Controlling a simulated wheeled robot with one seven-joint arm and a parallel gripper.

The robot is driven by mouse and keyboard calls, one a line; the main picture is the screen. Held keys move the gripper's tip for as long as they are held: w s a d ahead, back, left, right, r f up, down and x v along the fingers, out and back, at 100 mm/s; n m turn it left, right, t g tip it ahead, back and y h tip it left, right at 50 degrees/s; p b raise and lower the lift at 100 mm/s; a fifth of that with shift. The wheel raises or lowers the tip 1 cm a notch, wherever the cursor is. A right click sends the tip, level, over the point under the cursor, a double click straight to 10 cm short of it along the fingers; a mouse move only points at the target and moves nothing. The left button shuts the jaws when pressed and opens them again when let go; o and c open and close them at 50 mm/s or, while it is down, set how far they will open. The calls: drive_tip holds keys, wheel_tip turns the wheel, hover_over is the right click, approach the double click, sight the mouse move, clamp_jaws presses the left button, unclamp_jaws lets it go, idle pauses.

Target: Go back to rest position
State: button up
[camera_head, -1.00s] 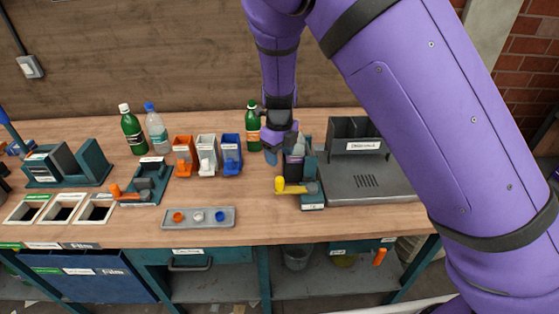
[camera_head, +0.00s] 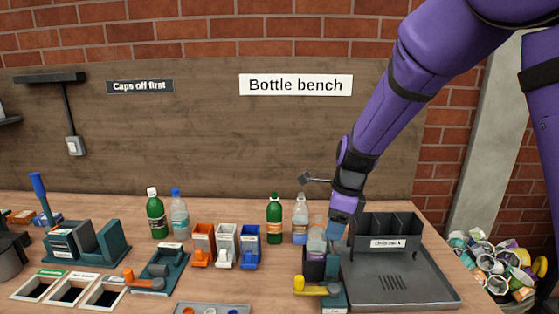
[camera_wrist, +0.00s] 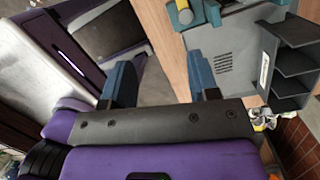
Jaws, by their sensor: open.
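My gripper (camera_head: 337,226) is open, with its blue fingertips pointing down just above and beside the left end of the grey tray station. The wrist view shows the fingers (camera_wrist: 161,80) spread apart with nothing between them. A clear bottle (camera_head: 317,238) stands in the dark holder with the yellow lever (camera_head: 312,290), left of my gripper. Another clear bottle (camera_head: 300,215) stands behind it, beside a green bottle (camera_head: 274,216). A green bottle (camera_head: 156,215) and a clear bottle with a blue cap (camera_head: 179,213) stand further left.
The grey tray (camera_head: 400,285) with dark dividers lies right of the holder. Orange, white and blue bins (camera_head: 249,246) stand mid-bench. A teal fixture with an orange lever (camera_head: 145,283) and square openings (camera_head: 73,291) are at left. A heap of cans (camera_head: 490,265) lies beyond the right edge.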

drive_tip(key=s+d+r+n+t, duration=0.1)
drive_tip(key=s+d+r+n, duration=0.5)
drive_tip(key=r, duration=0.3)
drive_tip(key=s+d+r+n+t, duration=0.1)
drive_tip(key=s+d+r+n, duration=0.2)
drive_tip(key=s+n, duration=0.2)
drive_tip(key=s+d+r+n+t+h, duration=0.1)
drive_tip(key=s+d+r+n, duration=0.2)
drive_tip(key=s, duration=0.5)
drive_tip(key=s+d+r+n+t+h, duration=0.1)
drive_tip(key=s+d+r+n+t, duration=0.1)
drive_tip(key=s+d+n, duration=0.3)
drive_tip(key=shift+s+r+n, duration=0.4)
drive_tip(key=shift+s+n, duration=0.6)
drive_tip(key=shift+s, duration=0.25)
drive_tip(key=shift+d, duration=0.1)
